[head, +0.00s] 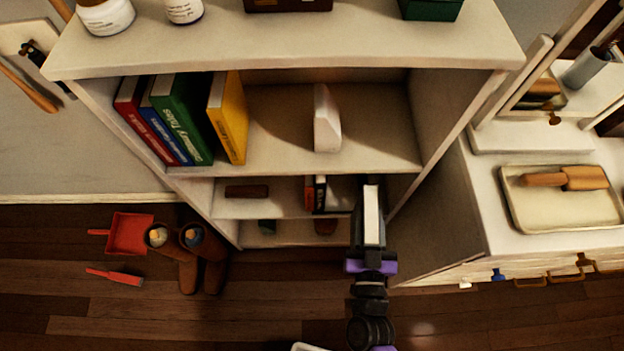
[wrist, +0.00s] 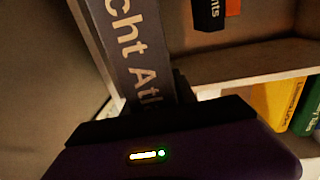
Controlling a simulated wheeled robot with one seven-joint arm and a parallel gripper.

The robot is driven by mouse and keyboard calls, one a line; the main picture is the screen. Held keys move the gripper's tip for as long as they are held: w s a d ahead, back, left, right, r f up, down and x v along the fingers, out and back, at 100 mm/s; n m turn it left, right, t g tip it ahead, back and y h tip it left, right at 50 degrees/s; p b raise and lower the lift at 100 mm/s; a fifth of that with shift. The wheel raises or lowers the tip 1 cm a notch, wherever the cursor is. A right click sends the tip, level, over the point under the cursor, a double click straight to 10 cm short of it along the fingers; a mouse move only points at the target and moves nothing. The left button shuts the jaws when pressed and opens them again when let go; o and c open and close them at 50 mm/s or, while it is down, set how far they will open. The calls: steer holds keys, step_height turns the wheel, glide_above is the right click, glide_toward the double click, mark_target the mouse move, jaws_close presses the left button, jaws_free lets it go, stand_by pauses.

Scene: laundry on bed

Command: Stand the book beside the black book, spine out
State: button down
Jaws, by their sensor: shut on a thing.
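My gripper (head: 370,248) is shut on a grey book (head: 371,212), which it holds at the front of the middle shelf, near the shelf's right side. In the wrist view the book (wrist: 135,45) shows large pale letters reading "cht Atl" on its face toward the camera; its far end is cut off. The black book (head: 320,196) stands on the middle shelf, left of the held book, with a gap between them. The black book also shows in the wrist view (wrist: 208,14), with part of a title.
An orange-red book (head: 309,192) stands just left of the black book. A dark block (head: 246,191) lies farther left on that shelf. The upper shelf (head: 380,158) holds a yellow book (head: 229,117), several other books and a white wedge (head: 327,120). The unit's right wall (head: 425,150) is close.

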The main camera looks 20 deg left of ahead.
steer(key=s+a+n+y, duration=0.1)
steer(key=s+a+y, duration=0.1)
steer(key=a, duration=0.4)
steer(key=f+b+x, duration=0.2)
steer(key=b+x, duration=0.1)
steer(key=x, duration=1.5)
steer(key=shift+w+f+b, duration=0.1)
steer(key=shift+f+b, duration=0.3)
steer(key=shift+d+f, duration=0.1)
steer(key=shift+f, duration=0.15)
steer(key=c, duration=1)
jaws_free()
steer(key=shift+f, duration=0.3)
